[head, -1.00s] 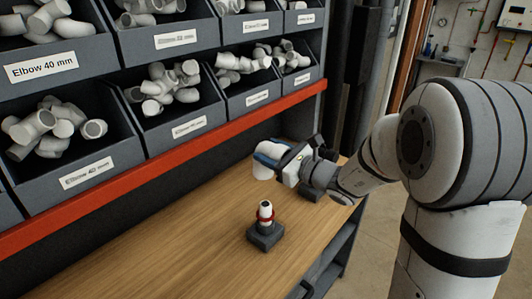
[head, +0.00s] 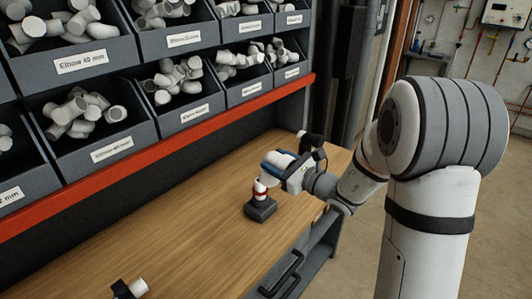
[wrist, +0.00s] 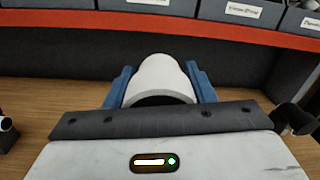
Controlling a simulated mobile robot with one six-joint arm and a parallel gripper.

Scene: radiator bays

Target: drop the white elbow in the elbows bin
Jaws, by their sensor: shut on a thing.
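My gripper (head: 276,164) is over the wooden bench, its blue fingers shut on a white elbow (wrist: 162,72). In the wrist view the elbow sits between the two fingers, its rounded top showing and its lower part hidden by the gripper body. In the head view the held elbow (head: 269,180) partly overlaps a stand behind it, and I cannot tell if they touch. Grey bins hold white fittings. One upper-left bin (head: 80,62) and the bin below it (head: 111,150) have labels; the upper reads Elbow 40 mm. Other labels are too small to read.
A dark stand (head: 260,209) with a red-ringed white fitting is on the bench (head: 190,225). Another dark stand with a white piece (head: 138,287) is at the near left edge. A red rail (head: 150,157) runs below the bins. The middle of the bench is clear.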

